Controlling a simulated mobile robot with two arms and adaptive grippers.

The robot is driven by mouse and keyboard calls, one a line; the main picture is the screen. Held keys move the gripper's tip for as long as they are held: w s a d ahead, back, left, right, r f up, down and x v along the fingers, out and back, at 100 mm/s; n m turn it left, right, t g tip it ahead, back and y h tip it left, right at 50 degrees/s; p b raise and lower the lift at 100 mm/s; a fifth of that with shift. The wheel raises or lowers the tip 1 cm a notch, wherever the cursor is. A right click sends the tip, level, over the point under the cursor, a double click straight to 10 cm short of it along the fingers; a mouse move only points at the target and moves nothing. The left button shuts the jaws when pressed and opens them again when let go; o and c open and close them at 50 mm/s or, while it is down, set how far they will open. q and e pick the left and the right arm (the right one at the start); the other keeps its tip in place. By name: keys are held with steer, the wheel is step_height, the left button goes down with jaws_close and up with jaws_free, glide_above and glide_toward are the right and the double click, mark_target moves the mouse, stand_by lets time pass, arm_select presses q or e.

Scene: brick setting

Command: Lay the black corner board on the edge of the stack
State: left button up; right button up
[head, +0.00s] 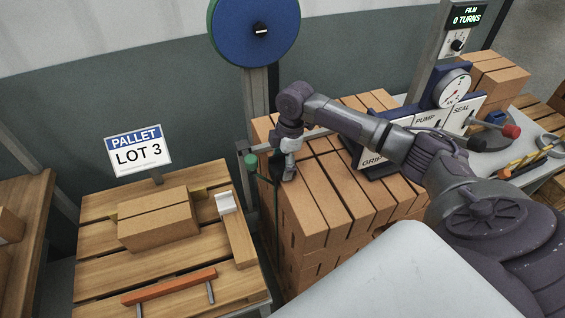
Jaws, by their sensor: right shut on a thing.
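The stack of tan bricks (337,187) stands in the middle, with dark gaps between its rows. My right gripper (289,173) points down over the stack's left top edge. It is shut on a small dark piece (277,192) at that edge, which looks like the black corner board. The fingers and the dark gaps make its outline hard to see. I cannot tell whether it touches the bricks. My left gripper is not in view.
A wooden pallet (100,236) at left holds bricks, a white corner piece (226,203) and an orange-handled tool (170,286). A green-knobbed lever (251,161) stands close left of my gripper. A panel with a gauge (454,91) stands behind my right arm.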

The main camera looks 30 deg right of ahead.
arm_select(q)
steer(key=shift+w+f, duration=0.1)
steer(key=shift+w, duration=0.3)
arm_select(e)
steer(key=shift+f, duration=0.5)
steer(key=o, duration=1.2)
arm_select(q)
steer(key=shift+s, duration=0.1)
arm_select(e)
steer(key=r, duration=0.4)
steer(key=d+r, duration=0.1)
steer(key=r, duration=0.6)
steer(key=shift+s+d+r, duration=0.2)
steer(key=shift+d+r, duration=0.15)
steer(key=shift+r, duration=0.05)
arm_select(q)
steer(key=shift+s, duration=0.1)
